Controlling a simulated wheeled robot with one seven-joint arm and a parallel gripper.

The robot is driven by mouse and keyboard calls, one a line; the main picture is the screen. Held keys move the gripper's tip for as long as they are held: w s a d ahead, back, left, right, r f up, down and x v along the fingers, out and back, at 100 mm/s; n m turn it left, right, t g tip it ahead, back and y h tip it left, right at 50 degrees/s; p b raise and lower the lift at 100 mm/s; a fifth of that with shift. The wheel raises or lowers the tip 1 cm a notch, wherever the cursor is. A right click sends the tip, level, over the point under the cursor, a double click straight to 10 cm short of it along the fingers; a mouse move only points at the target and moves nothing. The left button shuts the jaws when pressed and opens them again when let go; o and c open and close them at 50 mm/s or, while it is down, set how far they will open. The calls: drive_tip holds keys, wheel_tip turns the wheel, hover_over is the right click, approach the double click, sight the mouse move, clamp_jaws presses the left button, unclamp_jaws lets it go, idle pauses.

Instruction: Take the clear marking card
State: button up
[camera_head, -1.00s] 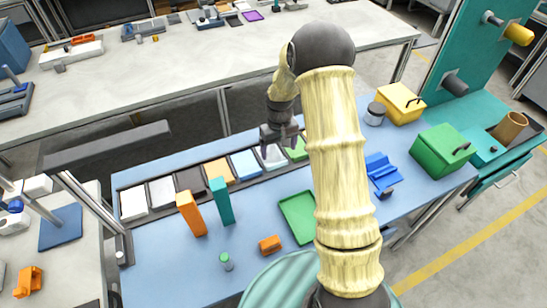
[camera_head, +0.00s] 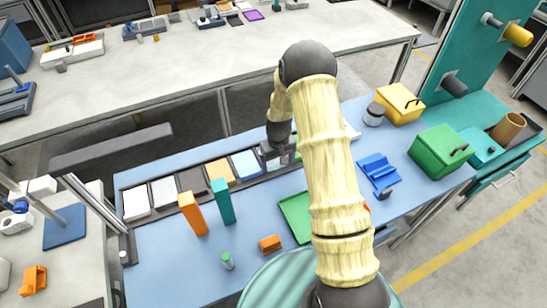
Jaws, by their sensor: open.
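A row of flat coloured cards lies in a dark rack (camera_head: 150,214) on the blue table: two white or pale ones at the left, then dark, orange and light blue (camera_head: 246,163). The pale, clear-looking card right of the light blue one is mostly hidden now by my gripper (camera_head: 279,158). My gripper is open and points down, low over that slot. Whether its fingers touch the card cannot be told. My arm also covers most of the green card at the row's right end.
An orange block (camera_head: 192,213) and a teal block (camera_head: 222,201) stand upright in front of the rack. A green tray (camera_head: 295,217) lies right of them. A blue holder (camera_head: 378,170) and green box (camera_head: 440,150) are farther right.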

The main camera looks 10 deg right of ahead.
idle(0.5)
drive_tip(key=c, duration=0.8)
drive_tip(key=shift+c, duration=0.2)
wheel_tip(320, 180, up, 10)
drive_tip(key=b, duration=0.1)
drive_tip(key=shift+b, duration=0.3)
drive_tip(key=shift+s+a, duration=0.1)
